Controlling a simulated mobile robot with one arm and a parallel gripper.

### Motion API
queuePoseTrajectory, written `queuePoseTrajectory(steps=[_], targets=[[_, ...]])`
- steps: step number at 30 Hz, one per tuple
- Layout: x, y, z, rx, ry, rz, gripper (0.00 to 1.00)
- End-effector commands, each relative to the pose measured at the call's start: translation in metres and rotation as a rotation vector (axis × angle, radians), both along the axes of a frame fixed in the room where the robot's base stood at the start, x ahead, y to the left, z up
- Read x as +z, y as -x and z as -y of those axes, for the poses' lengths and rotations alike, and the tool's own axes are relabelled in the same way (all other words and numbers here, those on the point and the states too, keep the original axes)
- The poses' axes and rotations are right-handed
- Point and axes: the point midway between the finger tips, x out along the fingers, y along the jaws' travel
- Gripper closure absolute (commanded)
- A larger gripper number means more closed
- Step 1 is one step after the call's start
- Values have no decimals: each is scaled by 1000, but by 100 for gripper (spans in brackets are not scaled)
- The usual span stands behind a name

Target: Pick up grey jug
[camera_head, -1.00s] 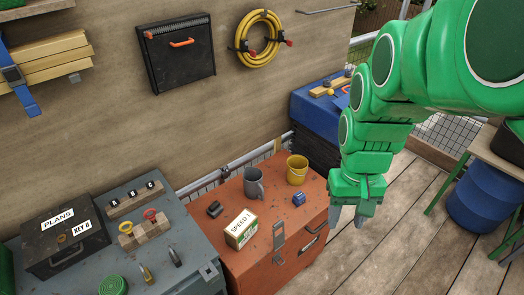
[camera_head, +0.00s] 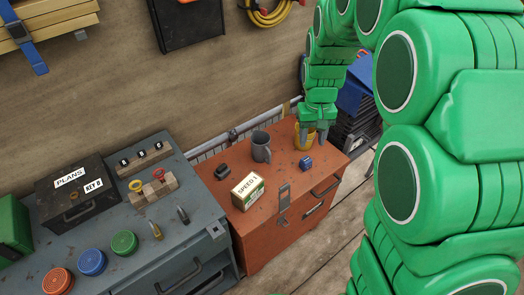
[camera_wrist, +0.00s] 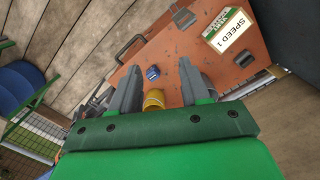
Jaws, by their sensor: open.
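The grey jug (camera_head: 261,149) stands upright on top of the orange chest (camera_head: 240,218), near the wall side. My gripper (camera_head: 315,139) is to the right of the jug in the head view, above and in front of the yellow mug (camera_head: 299,143), and apart from the jug. The wrist view shows my gripper (camera_wrist: 158,72) open and empty between its two fingers. The yellow mug (camera_wrist: 154,99) shows between the fingers there. A grey piece of the jug (camera_wrist: 209,86) seems to show beside the right finger, mostly hidden by it.
A small blue item (camera_head: 306,163) and a SPEED 1 box (camera_head: 248,191) stand on the chest near the jug. A small dark object (camera_head: 222,172) lies left of the jug. The grey workbench (camera_head: 150,235) is at the left. The wall rises close behind.

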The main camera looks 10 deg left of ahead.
Motion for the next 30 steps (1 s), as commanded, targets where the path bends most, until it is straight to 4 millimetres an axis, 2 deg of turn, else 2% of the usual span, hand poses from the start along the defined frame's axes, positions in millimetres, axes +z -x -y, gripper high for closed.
queuePoseTrajectory(steps=[6,15,30], targets=[[-35,-37,-22,40,-3,8,54],[-86,-82,-54,92,-9,27,54],[-186,-136,-111,181,-23,49,54]])
